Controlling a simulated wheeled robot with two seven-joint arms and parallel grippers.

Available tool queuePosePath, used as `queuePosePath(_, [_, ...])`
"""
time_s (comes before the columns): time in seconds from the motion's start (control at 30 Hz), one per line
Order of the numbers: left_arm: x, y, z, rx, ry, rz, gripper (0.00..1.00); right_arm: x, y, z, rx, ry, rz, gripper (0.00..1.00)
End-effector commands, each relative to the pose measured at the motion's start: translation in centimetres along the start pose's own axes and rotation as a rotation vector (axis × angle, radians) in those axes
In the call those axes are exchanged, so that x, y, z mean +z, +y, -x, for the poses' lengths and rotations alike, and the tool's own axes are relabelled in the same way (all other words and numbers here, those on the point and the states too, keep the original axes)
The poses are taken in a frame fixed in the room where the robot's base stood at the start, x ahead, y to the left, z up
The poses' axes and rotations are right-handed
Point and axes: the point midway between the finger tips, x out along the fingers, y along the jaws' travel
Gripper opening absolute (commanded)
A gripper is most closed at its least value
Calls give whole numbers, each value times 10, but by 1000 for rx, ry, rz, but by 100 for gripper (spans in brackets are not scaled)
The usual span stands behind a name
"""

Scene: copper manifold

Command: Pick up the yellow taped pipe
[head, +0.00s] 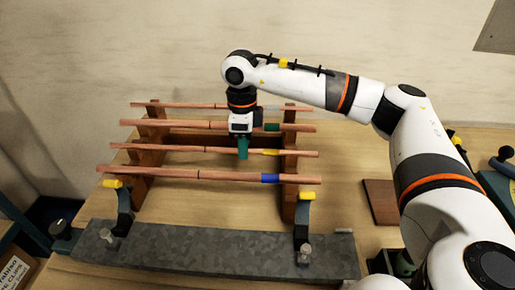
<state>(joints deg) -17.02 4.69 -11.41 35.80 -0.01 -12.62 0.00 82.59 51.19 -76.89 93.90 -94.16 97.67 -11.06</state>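The yellow taped pipe (200,150) is a thin copper pipe lying across a wooden rack, with a yellow band right of its middle. My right gripper (242,149) points down at this pipe, just left of the yellow band. Its green fingers overlap the pipe in the picture and hide a short piece of it. The fingers show nearly edge-on, so I cannot tell whether they are open or closed on it. The pipe appears to rest on both rack supports. My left gripper is not in view.
A blue taped pipe (220,175) lies in front, a green taped pipe (190,125) and a pale-banded pipe (200,105) behind. A grey metal bar (200,248) with two yellow-tipped clamps stands before the wooden rack (290,165). A brown block (381,201) lies at right.

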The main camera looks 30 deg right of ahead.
Motion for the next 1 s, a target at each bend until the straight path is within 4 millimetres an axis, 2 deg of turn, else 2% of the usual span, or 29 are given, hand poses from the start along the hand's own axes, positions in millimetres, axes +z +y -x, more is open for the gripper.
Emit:
queuePosePath(0.23, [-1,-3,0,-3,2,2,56,0,0,-3,0,1,0,39])
queuePosePath(0.47, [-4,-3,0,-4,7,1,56,0,0,-2,0,1,0,1])
queuePosePath(1.0, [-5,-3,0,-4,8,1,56,0,0,-2,1,2,0,0])
